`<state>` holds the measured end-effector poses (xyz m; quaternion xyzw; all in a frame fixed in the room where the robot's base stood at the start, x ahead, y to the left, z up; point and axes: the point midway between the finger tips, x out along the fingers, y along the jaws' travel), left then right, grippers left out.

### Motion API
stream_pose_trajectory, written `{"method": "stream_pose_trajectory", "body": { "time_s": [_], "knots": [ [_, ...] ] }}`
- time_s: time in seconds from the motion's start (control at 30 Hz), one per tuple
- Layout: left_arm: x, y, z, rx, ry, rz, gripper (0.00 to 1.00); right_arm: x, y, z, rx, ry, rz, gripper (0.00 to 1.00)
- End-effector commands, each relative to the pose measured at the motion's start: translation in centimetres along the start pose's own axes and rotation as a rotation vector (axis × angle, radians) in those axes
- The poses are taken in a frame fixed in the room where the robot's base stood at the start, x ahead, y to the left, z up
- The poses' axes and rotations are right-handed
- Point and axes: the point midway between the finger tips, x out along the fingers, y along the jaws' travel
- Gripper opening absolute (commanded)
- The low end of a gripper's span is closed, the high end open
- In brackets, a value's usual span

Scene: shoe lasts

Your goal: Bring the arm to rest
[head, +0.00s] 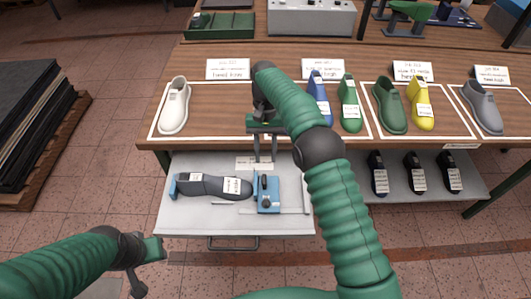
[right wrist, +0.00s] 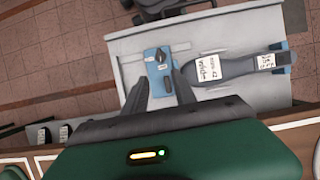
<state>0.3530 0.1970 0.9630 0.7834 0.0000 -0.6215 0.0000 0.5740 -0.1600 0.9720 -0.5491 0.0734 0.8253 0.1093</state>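My right gripper (head: 265,158) hangs fingers-down over the front edge of the wooden table, above the grey pull-out shelf. In the right wrist view its two dark fingers (right wrist: 160,90) stand apart with nothing between them. A blue fixture (head: 268,192) lies on the shelf below; it also shows beyond the fingers in the right wrist view (right wrist: 159,72).
The wooden table (head: 290,62) holds a white shoe (head: 174,105), blue and green lasts partly behind my right arm, green and yellow ones, and a grey shoe (head: 483,106). Dark lasts stand on the right lower shelf (head: 398,200). Stacked dark sheets (head: 35,120) stand left. Floor between is free.

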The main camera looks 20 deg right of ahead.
Motion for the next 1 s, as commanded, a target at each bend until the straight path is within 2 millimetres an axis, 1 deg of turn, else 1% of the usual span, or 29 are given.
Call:
{"method": "stream_pose_trajectory", "body": {
  "time_s": [0.3, 0.37, 0.47, 0.57, 0.67, 0.77, 0.9, 1.0],
  "knots": [
    [0.0, 0.0, 0.0, 0.000, 0.000, 0.000, 0.36, -0.1, 0.0, 0.0, -0.003, 0.008, 0.000, 0.33],
    [0.0, 0.0, 0.0, 0.000, 0.000, 0.000, 0.36, -0.2, 0.0, 0.2, -0.012, 0.028, -0.001, 0.33],
    [0.0, 0.0, 0.0, 0.000, 0.000, 0.000, 0.36, -0.4, 0.4, 1.1, -0.041, 0.093, 0.000, 0.33],
    [0.0, 0.0, 0.0, 0.000, 0.000, 0.000, 0.36, -0.3, 1.3, 2.8, -0.081, 0.188, 0.000, 0.33],
    [0.0, 0.0, 0.0, 0.000, 0.000, 0.000, 0.36, 0.6, 2.6, 5.2, -0.123, 0.284, 0.003, 0.33],
    [0.0, 0.0, 0.0, 0.000, 0.000, 0.000, 0.36, 2.1, 4.4, 8.3, -0.162, 0.379, 0.008, 0.33],
    [0.0, 0.0, 0.0, 0.000, 0.000, 0.000, 0.36, 5.0, 7.0, 13.3, -0.217, 0.505, 0.015, 0.33],
    [0.0, 0.0, 0.0, 0.000, 0.000, 0.000, 0.36, 6.9, 8.3, 16.2, -0.246, 0.573, 0.019, 0.33]
  ]
}}
